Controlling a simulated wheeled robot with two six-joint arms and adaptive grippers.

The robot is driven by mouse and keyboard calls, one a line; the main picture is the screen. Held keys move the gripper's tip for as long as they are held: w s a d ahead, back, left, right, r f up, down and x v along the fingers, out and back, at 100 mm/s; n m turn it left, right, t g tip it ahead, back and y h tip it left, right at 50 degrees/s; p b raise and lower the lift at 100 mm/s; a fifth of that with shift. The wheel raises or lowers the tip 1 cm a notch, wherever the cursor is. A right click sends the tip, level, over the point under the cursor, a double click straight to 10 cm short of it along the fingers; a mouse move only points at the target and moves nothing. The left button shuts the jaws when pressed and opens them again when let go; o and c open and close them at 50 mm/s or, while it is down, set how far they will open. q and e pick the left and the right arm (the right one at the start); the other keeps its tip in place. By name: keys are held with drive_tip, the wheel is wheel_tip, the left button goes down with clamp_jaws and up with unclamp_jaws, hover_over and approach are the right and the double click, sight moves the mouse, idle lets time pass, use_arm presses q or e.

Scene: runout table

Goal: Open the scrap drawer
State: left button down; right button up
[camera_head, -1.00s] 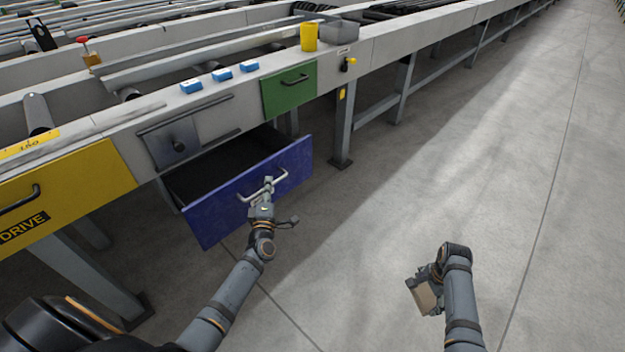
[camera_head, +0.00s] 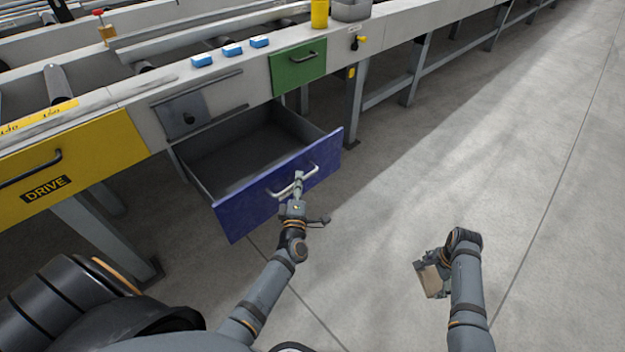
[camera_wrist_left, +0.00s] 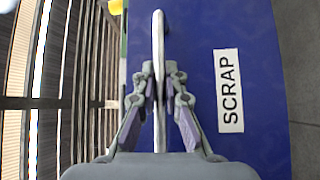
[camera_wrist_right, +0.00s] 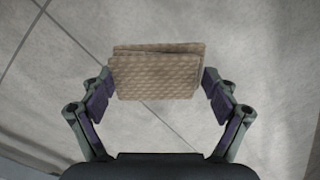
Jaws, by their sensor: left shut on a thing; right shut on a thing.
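The scrap drawer has a blue front (camera_head: 250,208) and stands pulled out from the table. Its inside looks empty in the head view. The left wrist view shows its SCRAP label (camera_wrist_left: 229,91) on the blue front. My left gripper (camera_head: 297,180) is shut on the drawer's pale bar handle (camera_head: 312,172), which also shows in the left wrist view (camera_wrist_left: 158,60). My right gripper (camera_head: 432,278) is off to the right above the floor. It is shut on a tan textured pad (camera_wrist_right: 158,75), which looks like a folded cloth or stacked pads.
A yellow drawer (camera_head: 85,160) marked DRIVE is on the left and a green drawer (camera_head: 298,68) on the right. Blue blocks (camera_head: 232,50), a yellow cup (camera_head: 320,13) and a grey bin (camera_head: 352,10) stand on the table. The floor to the right (camera_head: 520,180) is clear.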

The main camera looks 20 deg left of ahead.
use_arm(q)
drive_tip(key=c, duration=1.4)
unclamp_jaws()
drive_tip(key=v, duration=1.2)
